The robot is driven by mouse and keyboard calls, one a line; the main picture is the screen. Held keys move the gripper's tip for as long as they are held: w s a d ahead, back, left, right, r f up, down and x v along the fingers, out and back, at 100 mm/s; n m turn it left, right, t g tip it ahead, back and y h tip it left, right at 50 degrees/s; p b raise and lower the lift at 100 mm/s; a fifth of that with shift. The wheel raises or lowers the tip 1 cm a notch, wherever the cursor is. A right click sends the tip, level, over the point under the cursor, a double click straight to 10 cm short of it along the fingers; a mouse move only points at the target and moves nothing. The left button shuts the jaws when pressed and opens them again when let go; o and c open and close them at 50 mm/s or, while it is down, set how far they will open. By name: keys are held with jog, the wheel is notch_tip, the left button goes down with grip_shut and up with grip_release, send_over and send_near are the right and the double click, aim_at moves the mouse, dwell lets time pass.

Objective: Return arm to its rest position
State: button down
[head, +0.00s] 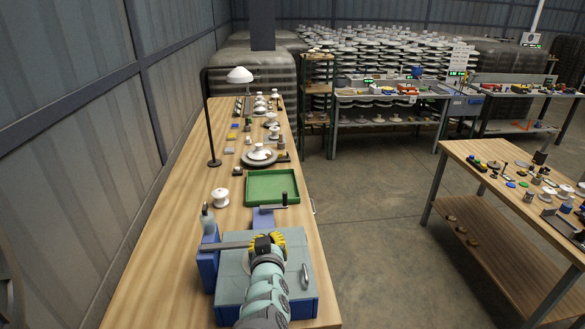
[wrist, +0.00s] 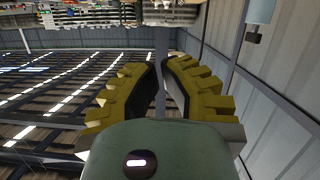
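My gripper (head: 268,240) has yellow-and-black ribbed fingers and shows in the head view at the end of my pale arm, over the grey-topped blue fixture (head: 233,270) at the near end of the long bench. In the wrist view my gripper (wrist: 161,62) has its fingertips drawn close together, with a narrow gap and nothing held between them. The wrist camera looks out at the wall and shelving, which appear upside down. My arm hides part of the fixture.
A green tray (head: 272,201) lies beyond the fixture. A white insulator (head: 220,197) stands to its left. A lamp (head: 240,76) on a black post and several insulator parts stand farther along the bench. Another table (head: 470,153) is at right, across open floor (head: 370,215).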

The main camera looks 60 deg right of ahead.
jog(key=shift+v, duration=1.1)
jog(key=shift+s, duration=0.2)
jog(key=shift+w, duration=0.1)
